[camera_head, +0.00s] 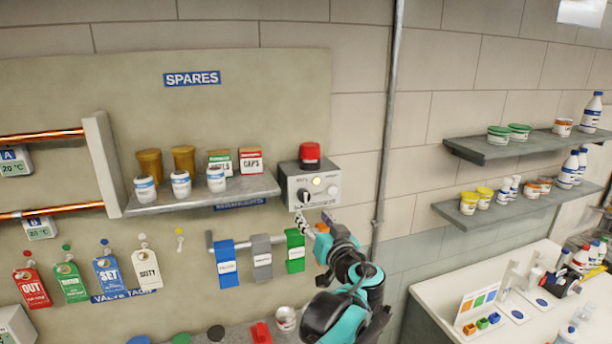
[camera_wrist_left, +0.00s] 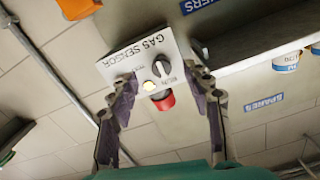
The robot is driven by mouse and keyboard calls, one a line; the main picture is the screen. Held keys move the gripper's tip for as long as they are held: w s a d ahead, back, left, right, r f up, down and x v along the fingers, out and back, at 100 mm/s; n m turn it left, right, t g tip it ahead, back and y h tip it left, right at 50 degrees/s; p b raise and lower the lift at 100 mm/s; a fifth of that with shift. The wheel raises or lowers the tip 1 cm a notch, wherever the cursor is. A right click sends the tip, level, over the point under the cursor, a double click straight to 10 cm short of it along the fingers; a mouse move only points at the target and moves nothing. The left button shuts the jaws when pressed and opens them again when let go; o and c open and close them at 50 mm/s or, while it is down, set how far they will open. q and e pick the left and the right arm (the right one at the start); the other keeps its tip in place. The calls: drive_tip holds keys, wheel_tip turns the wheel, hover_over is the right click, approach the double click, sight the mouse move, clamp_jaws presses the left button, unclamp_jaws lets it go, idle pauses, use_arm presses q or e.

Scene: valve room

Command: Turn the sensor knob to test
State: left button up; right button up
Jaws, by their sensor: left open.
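The gas sensor (camera_head: 331,186) is a pale box at the right end of the spares shelf, with a red beacon (camera_head: 310,152) on top. Its dark round knob (camera_head: 304,195) is on the front face, below a lit yellowish lamp (camera_head: 316,182). In the left wrist view the sensor (camera_wrist_left: 128,62) appears upside down, and its knob (camera_wrist_left: 162,68) shows a pale pointer bar; the small labels around it are hard to read. My left gripper (camera_head: 312,228) is open just below and in front of the sensor. In the wrist view its fingers (camera_wrist_left: 160,76) straddle the knob, apparently without touching it.
The shelf (camera_head: 215,196) holds brown jars, white-lidded bottles and boxes left of the sensor. Blue, grey and green markers (camera_head: 262,257) hang below, close to my gripper. A vertical pipe (camera_head: 388,130) runs to the right. Wall tags hang at lower left.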

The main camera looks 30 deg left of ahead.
sight(305, 198)
use_arm(q)
drive_tip(key=x, duration=0.2)
drive_tip(key=r+x, duration=0.1)
drive_tip(key=x, duration=0.2)
drive_tip(key=p+x, duration=0.1)
drive_tip(key=x, duration=0.2)
drive_tip(key=shift+w+d+r, duration=0.15)
drive_tip(key=shift+w+r, duration=0.1)
drive_tip(key=shift+r, duration=0.15)
clamp_jaws()
